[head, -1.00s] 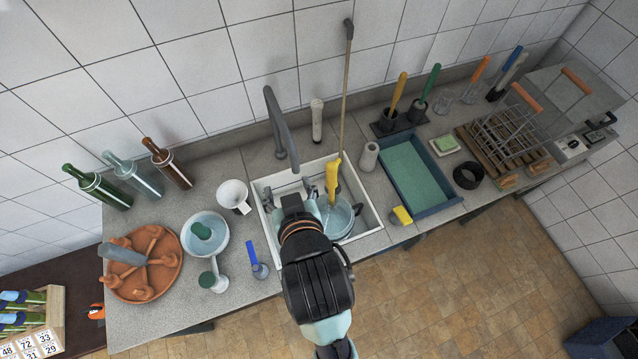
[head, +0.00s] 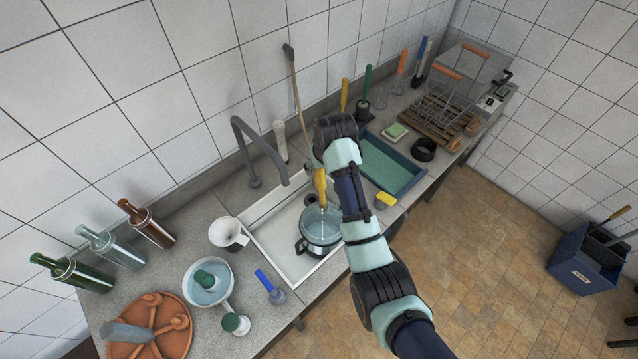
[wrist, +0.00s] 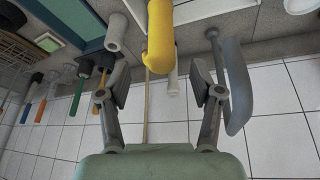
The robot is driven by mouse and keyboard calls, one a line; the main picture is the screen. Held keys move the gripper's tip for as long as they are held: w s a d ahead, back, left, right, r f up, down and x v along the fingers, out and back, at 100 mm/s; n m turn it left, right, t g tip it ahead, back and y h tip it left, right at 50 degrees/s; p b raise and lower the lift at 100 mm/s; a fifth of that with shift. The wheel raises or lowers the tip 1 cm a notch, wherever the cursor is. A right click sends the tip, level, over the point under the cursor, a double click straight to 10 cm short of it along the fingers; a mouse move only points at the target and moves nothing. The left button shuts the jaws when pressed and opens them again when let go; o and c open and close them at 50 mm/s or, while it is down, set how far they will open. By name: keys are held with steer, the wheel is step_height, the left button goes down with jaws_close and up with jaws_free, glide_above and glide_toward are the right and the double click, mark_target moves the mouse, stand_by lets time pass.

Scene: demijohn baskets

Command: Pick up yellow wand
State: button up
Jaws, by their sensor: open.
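The sink (head: 270,248) has a grey faucet (head: 262,140) rising beside the wand. A white cylinder (head: 280,140) stands behind it. A blue tray (head: 412,158) and upright handled tools are to the right. Bottles (head: 147,222) and a funnel (head: 229,232) are to the left.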

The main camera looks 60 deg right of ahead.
glide_above(322, 185)
steer(key=w+d, duration=0.1)
steer(key=f, duration=0.4)
steer(key=shift+w+d+f+p, duration=0.1)
steer(key=shift+w+d+p, duration=0.1)
steer(key=shift+p, duration=0.1)
jaws_close()
